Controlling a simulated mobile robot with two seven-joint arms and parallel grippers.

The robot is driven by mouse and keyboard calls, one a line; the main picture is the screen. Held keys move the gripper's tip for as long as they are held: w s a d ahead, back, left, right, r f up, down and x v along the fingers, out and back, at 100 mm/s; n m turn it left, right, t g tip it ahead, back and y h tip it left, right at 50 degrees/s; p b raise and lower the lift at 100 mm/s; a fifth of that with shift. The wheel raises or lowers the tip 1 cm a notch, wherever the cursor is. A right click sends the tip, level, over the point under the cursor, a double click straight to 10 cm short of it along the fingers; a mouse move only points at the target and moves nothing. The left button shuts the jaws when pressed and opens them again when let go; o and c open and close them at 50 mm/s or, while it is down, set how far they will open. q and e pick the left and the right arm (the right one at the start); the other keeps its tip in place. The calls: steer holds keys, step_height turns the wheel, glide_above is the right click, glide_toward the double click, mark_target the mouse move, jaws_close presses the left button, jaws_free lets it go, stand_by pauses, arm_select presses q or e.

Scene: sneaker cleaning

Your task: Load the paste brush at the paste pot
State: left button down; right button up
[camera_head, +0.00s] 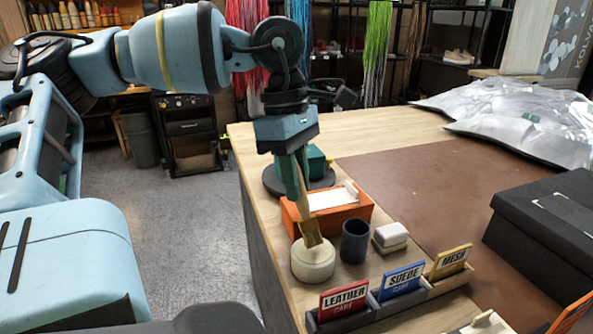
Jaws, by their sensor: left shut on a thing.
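My left gripper (297,186) points down over the near left corner of the table and is shut on the paste brush (308,222). The brush has a tan wooden handle and hangs slightly tilted with its bristle end down. The bristles are at the top of the paste pot (313,267), a round cream-white pot near the table's left edge. I cannot tell whether the bristles touch the paste or are just above it. My right gripper is not in view.
Close by are an orange tray (361,213), a dark cup (354,243) and a white block (390,237). Card holders labelled leather (344,300), suede (401,281) and mesh (451,261) stand in front. A black box (540,230) sits right. The brown mat (430,190) is mostly clear.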

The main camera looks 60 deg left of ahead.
arm_select(q)
steer(key=shift+f+b, duration=0.35)
steer(key=shift+f, duration=0.3)
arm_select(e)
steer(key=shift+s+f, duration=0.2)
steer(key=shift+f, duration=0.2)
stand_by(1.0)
arm_select(q)
steer(key=shift+r, duration=0.15)
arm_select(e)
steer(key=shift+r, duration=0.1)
